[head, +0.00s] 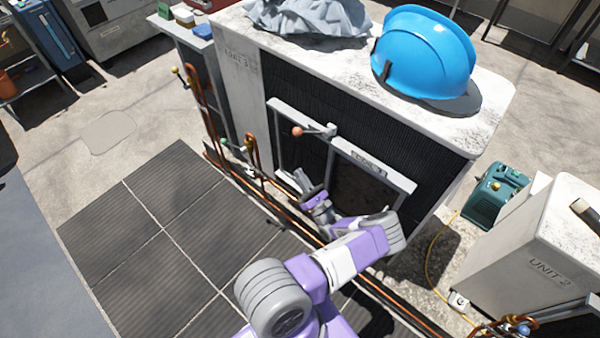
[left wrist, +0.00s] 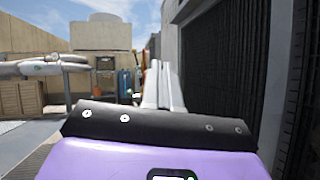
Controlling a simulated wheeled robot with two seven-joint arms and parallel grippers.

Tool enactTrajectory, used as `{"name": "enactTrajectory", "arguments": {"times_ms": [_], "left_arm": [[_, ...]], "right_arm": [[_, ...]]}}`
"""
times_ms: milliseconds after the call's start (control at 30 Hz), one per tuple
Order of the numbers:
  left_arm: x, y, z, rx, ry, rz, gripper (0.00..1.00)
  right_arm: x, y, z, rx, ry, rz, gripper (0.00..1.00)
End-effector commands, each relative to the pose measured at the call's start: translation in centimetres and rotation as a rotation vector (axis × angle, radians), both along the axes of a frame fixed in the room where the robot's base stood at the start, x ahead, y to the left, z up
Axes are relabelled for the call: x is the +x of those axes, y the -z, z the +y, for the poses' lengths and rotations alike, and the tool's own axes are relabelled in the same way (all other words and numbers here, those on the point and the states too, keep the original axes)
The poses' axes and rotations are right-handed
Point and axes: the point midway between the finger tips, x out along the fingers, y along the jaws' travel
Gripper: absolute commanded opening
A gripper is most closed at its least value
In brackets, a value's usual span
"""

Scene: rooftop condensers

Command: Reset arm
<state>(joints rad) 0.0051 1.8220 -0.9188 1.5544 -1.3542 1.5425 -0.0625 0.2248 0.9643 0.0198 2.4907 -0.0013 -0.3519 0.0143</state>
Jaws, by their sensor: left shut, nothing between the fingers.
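My left arm, purple and white, reaches in from the bottom of the head view. Its grey gripper (head: 308,186) is shut and empty, low in front of the condenser unit (head: 232,85). The gripper appears in front of the pale metal frame (head: 335,145) on the unit's dark grille; I cannot tell if they touch. A lever with an orange ball knob (head: 297,131) sits at the top of that frame, above the gripper. My right gripper is out of view.
A blue hard hat (head: 425,55) and a crumpled grey cover (head: 308,16) lie on the unit. Copper pipes (head: 262,190) run along its foot. Unit 2 (head: 535,250) and a green machine (head: 490,195) stand at right. Dark floor tiles (head: 160,235) are clear at left.

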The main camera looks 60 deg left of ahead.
Motion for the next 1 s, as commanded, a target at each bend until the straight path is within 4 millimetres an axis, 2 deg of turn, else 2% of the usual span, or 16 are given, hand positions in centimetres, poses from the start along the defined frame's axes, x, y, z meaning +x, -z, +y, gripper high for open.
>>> {"name": "enactTrajectory", "arguments": {"times_ms": [533,633,733,767,800,867,900,967,1000], "left_arm": [[-0.4,0.1,0.1,-0.015,-0.015,-0.005,0.00],[-2.5,0.9,0.6,-0.105,-0.099,-0.034,0.00],[-6.9,3.1,0.4,-0.295,-0.266,-0.107,0.00],[-8.4,4.1,-0.1,-0.368,-0.326,-0.140,0.00],[-10.4,5.4,-1.1,-0.469,-0.409,-0.188,0.00],[-13.1,7.6,-3.5,-0.628,-0.531,-0.274,0.00],[-14.5,8.9,-5.6,-0.729,-0.605,-0.334,0.00],[-15.9,10.6,-9.1,-0.879,-0.710,-0.434,0.00],[-16.4,11.6,-11.7,-0.974,-0.773,-0.502,0.00]], "right_arm": [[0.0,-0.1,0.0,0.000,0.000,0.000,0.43],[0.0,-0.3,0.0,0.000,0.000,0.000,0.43],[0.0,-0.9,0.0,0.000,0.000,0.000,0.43],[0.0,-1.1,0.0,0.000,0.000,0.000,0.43],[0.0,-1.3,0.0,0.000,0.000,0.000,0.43],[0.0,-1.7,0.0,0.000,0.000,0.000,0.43],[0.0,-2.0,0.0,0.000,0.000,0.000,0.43],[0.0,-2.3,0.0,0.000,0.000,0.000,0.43],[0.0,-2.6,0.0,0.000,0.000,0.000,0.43]]}}
